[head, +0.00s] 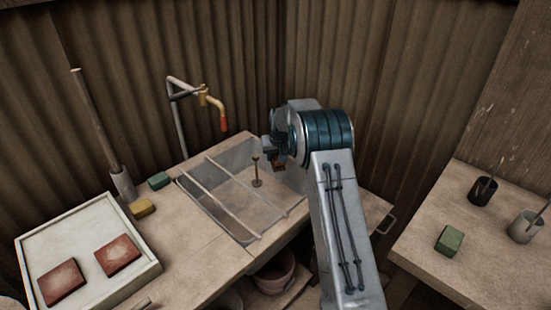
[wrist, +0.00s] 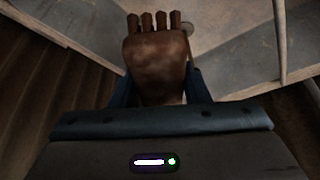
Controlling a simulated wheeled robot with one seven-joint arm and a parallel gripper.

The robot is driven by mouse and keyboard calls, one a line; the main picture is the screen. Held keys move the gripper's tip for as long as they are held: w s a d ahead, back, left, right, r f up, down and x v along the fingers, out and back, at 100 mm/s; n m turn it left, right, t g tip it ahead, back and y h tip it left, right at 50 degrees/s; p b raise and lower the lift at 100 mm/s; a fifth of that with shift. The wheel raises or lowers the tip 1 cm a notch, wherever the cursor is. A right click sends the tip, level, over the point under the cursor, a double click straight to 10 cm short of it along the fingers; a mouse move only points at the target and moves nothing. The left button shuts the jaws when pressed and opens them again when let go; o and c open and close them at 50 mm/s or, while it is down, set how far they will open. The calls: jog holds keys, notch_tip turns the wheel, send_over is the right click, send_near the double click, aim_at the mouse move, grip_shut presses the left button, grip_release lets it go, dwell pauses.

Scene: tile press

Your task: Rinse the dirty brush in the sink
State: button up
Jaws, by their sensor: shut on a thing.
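The sink (head: 232,200) is a grey basin set into the wooden counter, with two bars across it and an upright drain piece (head: 257,172) inside. A brass tap (head: 212,100) with a red tip hangs above its back edge. My gripper (head: 275,152) is over the right back part of the sink, shut on the brush. The brush (wrist: 157,62) fills the middle of the wrist view, reddish brown with several dark tufts at its far end. In the head view only a small brown part of it (head: 280,168) shows. I see no water running.
A white tray (head: 88,208) with two red tiles stands left of the sink. A yellow block (head: 142,207) and a green block (head: 159,181) lie between them. A side table (head: 480,225) at right holds two cups and another green block. Corrugated walls close the back.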

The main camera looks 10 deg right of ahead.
jog(key=shift+f+b, duration=4.9)
jog(key=shift+f, duration=6.65)
jog(key=shift+r+p, duration=4.7)
jog(key=shift+r, duration=6.35)
